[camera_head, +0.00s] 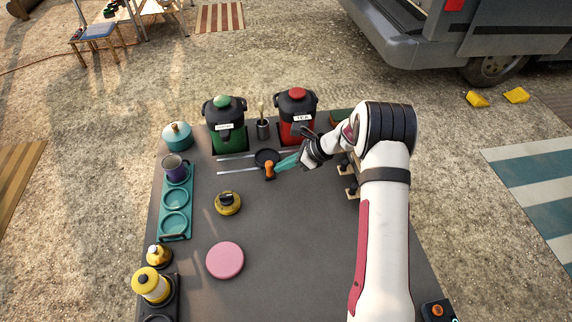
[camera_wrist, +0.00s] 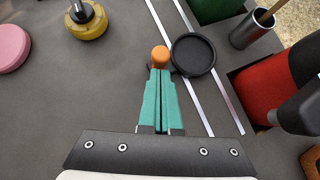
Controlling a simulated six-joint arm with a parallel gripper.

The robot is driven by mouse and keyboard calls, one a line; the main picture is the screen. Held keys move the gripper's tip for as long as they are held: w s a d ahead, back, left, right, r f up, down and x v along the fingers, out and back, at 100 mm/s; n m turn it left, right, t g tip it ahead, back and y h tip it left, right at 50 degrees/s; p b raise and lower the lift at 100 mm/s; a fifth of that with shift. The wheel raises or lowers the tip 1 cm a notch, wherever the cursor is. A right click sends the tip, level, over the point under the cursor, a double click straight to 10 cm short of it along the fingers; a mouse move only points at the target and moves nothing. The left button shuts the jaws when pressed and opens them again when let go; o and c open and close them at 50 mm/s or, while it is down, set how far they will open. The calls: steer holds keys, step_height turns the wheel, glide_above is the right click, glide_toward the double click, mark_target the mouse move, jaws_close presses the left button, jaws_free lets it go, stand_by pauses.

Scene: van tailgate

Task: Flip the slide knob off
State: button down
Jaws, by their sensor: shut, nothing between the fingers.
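An orange knob (camera_head: 269,169) stands beside a round black dish (camera_head: 266,157) on two pale parallel rails (camera_head: 238,171). In the wrist view the knob (camera_wrist: 160,55) is straight ahead of my fingertips, with the dish (camera_wrist: 193,54) just to its right. My gripper (camera_head: 277,167) has teal fingers, which are closed together with nothing between them. In the wrist view my gripper (camera_wrist: 160,71) ends right at the knob's near side. I cannot tell whether the tips touch it. The knob's base is partly hidden by the fingertips.
Behind the rails stand a green dispenser (camera_head: 224,124), a cup with utensils (camera_head: 263,129) and a red dispenser (camera_head: 297,112). A yellow round item with a black knob (camera_head: 228,204) and a pink disc (camera_head: 225,260) lie nearer. The table's middle is clear.

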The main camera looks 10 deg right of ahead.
steer(key=a, duration=1.1)
steer(key=shift+a, duration=0.35)
steer(key=d, duration=0.1)
steer(key=s+d, duration=0.1)
steer(key=d, duration=0.1)
steer(key=s+d, duration=0.1)
steer(key=shift+d+r, duration=0.15)
steer(key=shift+r, duration=0.15)
steer(key=v, duration=0.9)
steer(key=shift+r, duration=0.2)
steer(key=shift+s+d, duration=0.1)
